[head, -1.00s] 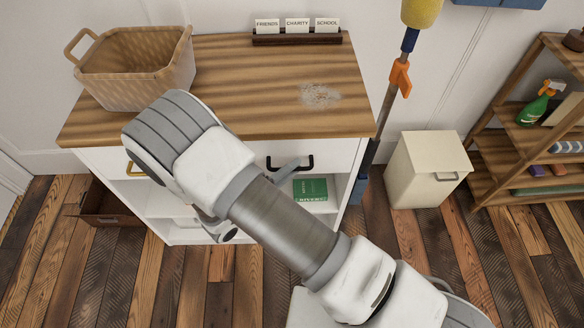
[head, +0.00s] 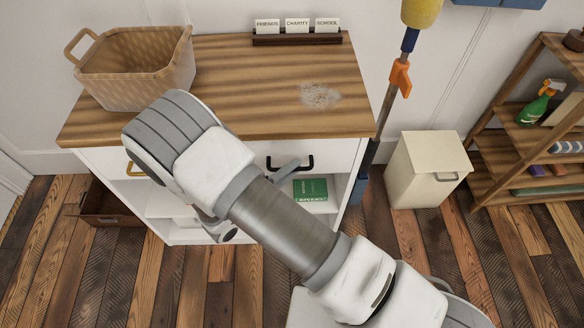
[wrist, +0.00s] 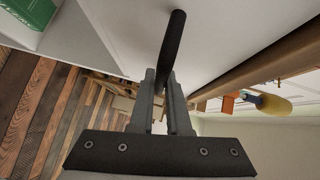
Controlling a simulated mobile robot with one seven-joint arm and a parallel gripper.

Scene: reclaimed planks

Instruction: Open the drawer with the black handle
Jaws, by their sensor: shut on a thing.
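The drawer with the black handle (head: 335,154) is the right one in the white cabinet, under the wooden top. Its front looks flush with the cabinet. The black handle (head: 309,163) is partly covered by my gripper (head: 285,173), which reaches it from below and the left. In the wrist view, the black handle (wrist: 174,38) runs between the fingertips of my gripper (wrist: 167,80), which is shut on it. The white drawer front (wrist: 215,40) is close beside the fingers. My arm hides part of the cabinet's front.
A left drawer with a brass handle (head: 132,169) is partly hidden by my arm. A wicker basket (head: 135,88) and a card holder (head: 297,39) stand on the top. A green book (head: 311,190) lies on the shelf below. A cream bin (head: 428,170) stands right of the cabinet.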

